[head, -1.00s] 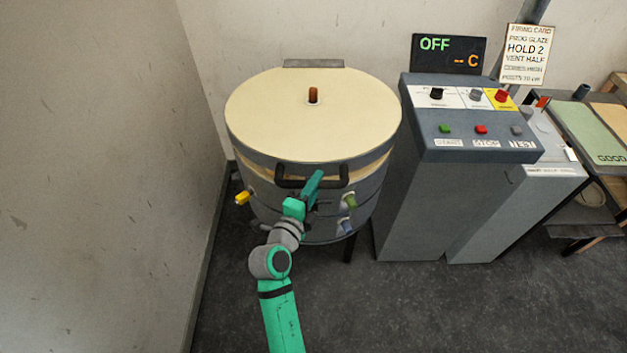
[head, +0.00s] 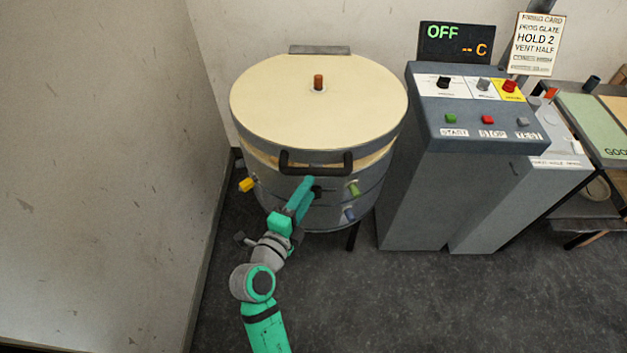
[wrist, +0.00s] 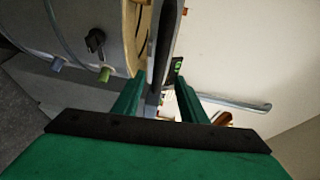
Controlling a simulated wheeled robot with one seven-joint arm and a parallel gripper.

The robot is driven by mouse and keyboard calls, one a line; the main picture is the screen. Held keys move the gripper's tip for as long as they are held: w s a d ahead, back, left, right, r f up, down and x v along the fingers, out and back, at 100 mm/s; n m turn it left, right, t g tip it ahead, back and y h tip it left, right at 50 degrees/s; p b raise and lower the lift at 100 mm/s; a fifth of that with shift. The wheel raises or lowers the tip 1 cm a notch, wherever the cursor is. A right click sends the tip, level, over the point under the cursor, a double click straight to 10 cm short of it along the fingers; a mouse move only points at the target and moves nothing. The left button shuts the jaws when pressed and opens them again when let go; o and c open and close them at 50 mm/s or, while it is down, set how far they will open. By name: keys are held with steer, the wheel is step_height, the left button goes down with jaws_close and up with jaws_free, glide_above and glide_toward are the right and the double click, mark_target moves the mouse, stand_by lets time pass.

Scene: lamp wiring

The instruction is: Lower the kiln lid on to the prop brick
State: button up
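The kiln lid (head: 265,105) is a round cream disc with a grey band and a red-brown plug on top. It lies almost level over the kiln body (head: 340,205), with a narrow cream gap between them. I cannot pick out the prop brick. The lid's black handle (head: 316,168) is at the front. My gripper (head: 308,182) is just below the handle, apart from it as far as I can tell. In the wrist view, its green fingers (wrist: 158,98) are spread, with the dark edge of the lid or handle beyond the gap between them.
A yellow peg (head: 247,185), a green peg (head: 353,188) and a blue peg (head: 349,214) stick out of the kiln. A grey control cabinet (head: 440,190) stands close on the right, under a display (head: 456,42) reading OFF. A wall is close on the left.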

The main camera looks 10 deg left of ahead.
steer(key=shift+v, duration=1.2)
steer(key=s+d+f+n+g+y, duration=0.15)
steer(key=s+f+n+y, duration=0.35)
steer(key=s+f+n, duration=0.75)
steer(key=s+d+r+n, duration=0.2)
steer(key=s+d+n, duration=0.1)
steer(key=s, duration=0.6)
steer(key=s+d+r+n, duration=0.3)
steer(key=s+n, duration=0.2)
steer(key=s, duration=0.4)
steer(key=shift+s+n+t, duration=0.35)
steer(key=shift+s+t, duration=0.05)
steer(key=shift+t, duration=0.05)
steer(key=shift+d, duration=0.1)
